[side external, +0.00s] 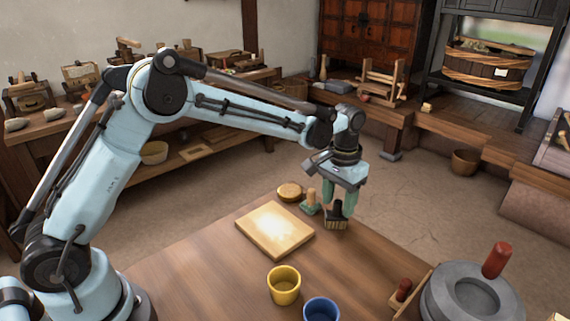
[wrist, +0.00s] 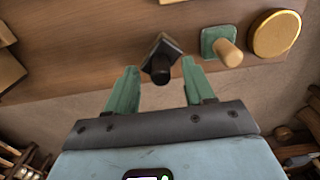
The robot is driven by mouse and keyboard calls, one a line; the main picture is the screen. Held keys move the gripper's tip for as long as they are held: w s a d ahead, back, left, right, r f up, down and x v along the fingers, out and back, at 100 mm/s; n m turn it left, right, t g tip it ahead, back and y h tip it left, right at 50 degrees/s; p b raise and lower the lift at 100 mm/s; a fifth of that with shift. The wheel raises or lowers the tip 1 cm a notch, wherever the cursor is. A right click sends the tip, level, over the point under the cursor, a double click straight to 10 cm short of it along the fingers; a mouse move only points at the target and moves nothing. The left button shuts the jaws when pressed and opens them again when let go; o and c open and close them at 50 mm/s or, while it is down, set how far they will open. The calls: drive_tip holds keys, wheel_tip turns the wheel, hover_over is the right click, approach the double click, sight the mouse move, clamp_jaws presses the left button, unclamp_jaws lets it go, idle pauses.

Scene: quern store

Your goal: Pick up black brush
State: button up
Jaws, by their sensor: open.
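The black brush (side external: 336,220) stands upright near the table's far right edge, its dark handle pointing up. In the wrist view the brush (wrist: 157,50) shows its dark square head and round handle between the two green fingers. My gripper (side external: 340,206) points down over it with the fingers on either side of the handle. In the wrist view my gripper (wrist: 160,68) is open, with a gap visible on both sides of the handle. The fingers partly hide the handle in the side view.
A green block with a wooden handle (side external: 311,204) stands close left of the brush, near a round wooden disc (side external: 289,191). A pale board (side external: 274,231), yellow cup (side external: 284,285), blue cup (side external: 321,309) and grey quern (side external: 470,294) are also on the table (side external: 205,275).

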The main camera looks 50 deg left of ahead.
sight(338, 201)
drive_tip(key=shift+f, duration=0.7)
clamp_jaws()
drive_tip(key=shift+r, duration=0.15)
wheel_tip(338, 201, up, 4)
drive_tip(key=shift+r, duration=0.1)
drive_tip(key=s+d+r, duration=0.6)
drive_tip(key=s+d, duration=0.1)
drive_tip(key=d, duration=0.2)
drive_tip(key=shift+s+r, duration=0.2)
drive_tip(key=shift+r, duration=0.1)
